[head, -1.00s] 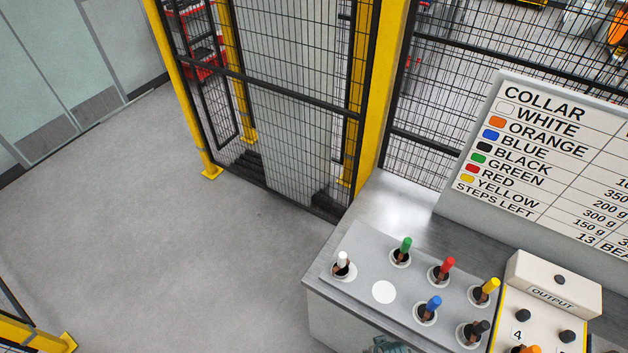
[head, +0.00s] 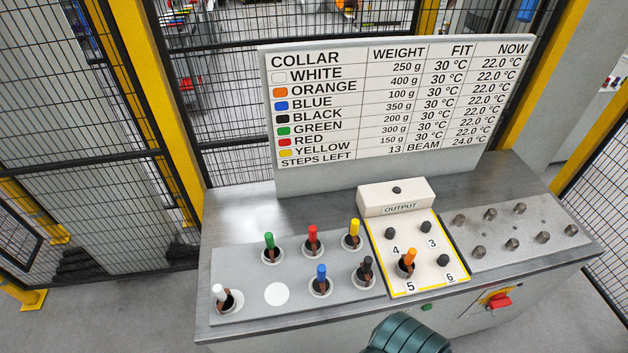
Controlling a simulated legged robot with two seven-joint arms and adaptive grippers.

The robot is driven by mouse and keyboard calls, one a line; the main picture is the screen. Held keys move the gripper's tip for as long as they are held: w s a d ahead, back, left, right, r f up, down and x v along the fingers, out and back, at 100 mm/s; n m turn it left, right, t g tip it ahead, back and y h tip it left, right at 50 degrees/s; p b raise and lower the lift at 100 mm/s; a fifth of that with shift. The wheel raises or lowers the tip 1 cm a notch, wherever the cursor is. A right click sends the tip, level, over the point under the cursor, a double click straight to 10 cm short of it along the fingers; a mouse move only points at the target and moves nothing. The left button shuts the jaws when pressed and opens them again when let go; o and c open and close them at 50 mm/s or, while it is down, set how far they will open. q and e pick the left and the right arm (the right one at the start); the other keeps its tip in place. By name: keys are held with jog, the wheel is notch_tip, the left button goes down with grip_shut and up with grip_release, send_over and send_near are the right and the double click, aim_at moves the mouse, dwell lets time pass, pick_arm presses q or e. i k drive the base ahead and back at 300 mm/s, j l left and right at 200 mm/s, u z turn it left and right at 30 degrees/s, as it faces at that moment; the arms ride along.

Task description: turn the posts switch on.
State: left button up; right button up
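A red switch handle (head: 498,302) on a yellow plate sits on the front face of the grey cabinet, at lower right in the head view. A small label I cannot read is beside it on the left. I cannot tell for certain that this is the posts switch, or its on/off state. A small green button (head: 427,307) is further left on the same face. A dark teal ribbed part of mine shows at the bottom edge, in front of the cabinet. No gripper fingers are visible.
The cabinet top (head: 330,210) carries a panel with coloured pegs (head: 321,275), an OUTPUT block (head: 398,198) with an orange peg at 5, and a plate of metal studs (head: 515,230). A collar chart (head: 395,105) stands behind. Mesh fencing (head: 80,130) surrounds it.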

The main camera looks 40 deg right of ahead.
aim_at(498, 301)
jog(key=z, duration=3.35)
